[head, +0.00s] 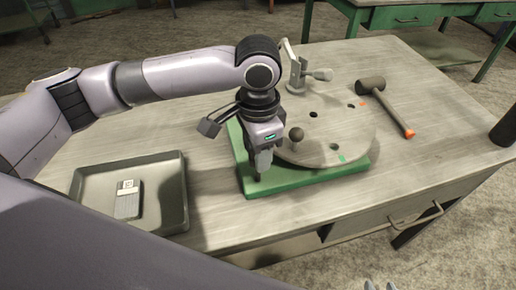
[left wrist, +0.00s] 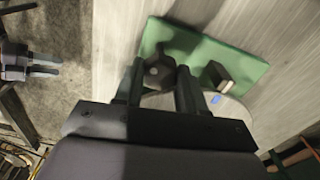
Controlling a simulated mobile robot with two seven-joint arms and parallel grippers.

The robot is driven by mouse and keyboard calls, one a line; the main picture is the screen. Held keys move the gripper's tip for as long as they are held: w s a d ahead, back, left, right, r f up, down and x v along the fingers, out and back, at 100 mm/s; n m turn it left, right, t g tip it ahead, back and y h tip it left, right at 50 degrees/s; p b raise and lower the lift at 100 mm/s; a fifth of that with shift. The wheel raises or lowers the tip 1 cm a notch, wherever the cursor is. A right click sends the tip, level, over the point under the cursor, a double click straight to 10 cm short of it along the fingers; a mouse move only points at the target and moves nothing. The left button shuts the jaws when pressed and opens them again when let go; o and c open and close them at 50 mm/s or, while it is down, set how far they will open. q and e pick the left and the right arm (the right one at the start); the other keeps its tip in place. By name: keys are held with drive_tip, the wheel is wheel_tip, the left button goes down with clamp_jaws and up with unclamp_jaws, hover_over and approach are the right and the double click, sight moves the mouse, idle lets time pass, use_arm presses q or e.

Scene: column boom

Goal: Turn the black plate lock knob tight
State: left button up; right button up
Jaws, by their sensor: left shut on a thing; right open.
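The black plate lock knob (left wrist: 158,74) shows in the left wrist view as a dark faceted knob between my left gripper's fingers (left wrist: 160,88). In the head view my left gripper (head: 262,165) points down at the near left corner of the green base (head: 320,176) and hides the knob. It is shut on the knob. A round grey plate (head: 335,125) with several holes lies on the base, with a dark ball-topped handle (head: 296,134) on it. My right gripper's fingertips (head: 380,286) just show at the bottom edge; in the left wrist view it (left wrist: 45,71) is open and empty, away from the base.
A grey tray (head: 82,192) with a labelled block (head: 127,203) stands at the left. A clamp-like metal fixture (head: 297,76) is behind the plate. A mallet (head: 390,104) lies to the right. A dark cylinder (head: 505,128) stands at the right edge. The table's front right is clear.

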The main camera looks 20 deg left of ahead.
use_arm(q)
drive_tip(key=m, duration=0.5)
drive_tip(key=shift+m, duration=0.3)
drive_tip(key=m, duration=0.4)
drive_tip(key=shift+m, duration=0.4)
drive_tip(key=o, duration=1.1)
drive_tip(key=shift+c, duration=0.2)
drive_tip(key=shift+r, duration=0.1)
wheel_tip(320, 180, up, 7)
drive_tip(key=shift+r, duration=0.1)
drive_tip(key=shift+s, duration=0.1)
